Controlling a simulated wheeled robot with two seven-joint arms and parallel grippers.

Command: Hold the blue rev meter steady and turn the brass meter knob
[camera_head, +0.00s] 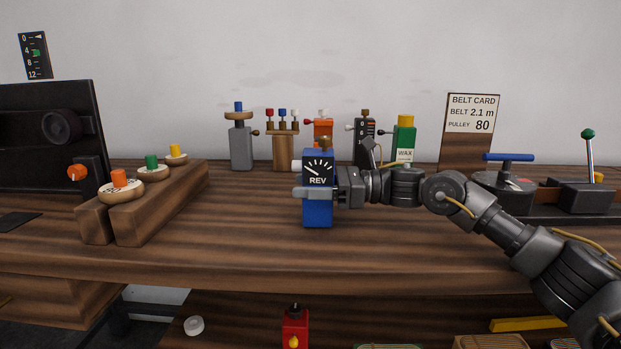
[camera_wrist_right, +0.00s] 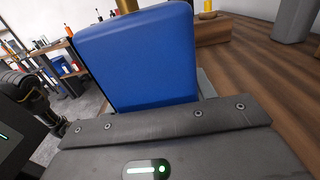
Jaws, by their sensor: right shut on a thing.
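The blue rev meter (camera_head: 318,213) stands upright at the middle of the bench, its dial and REV label facing me. My right gripper (camera_head: 316,193) reaches in from the right and is shut on its body, with a grey finger across the front below the label. In the right wrist view, the meter's plain blue body (camera_wrist_right: 140,60) fills the space beyond the gripper. My left gripper is not seen.
Behind stand a grey bottle-like device (camera_head: 240,148), a wooden stand (camera_head: 284,152) and a green wax box (camera_head: 404,140). Wooden blocks with coloured knobs (camera_head: 155,210) stand left. A blue-handled device (camera_head: 508,180) stands right. The bench between blocks and meter is clear.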

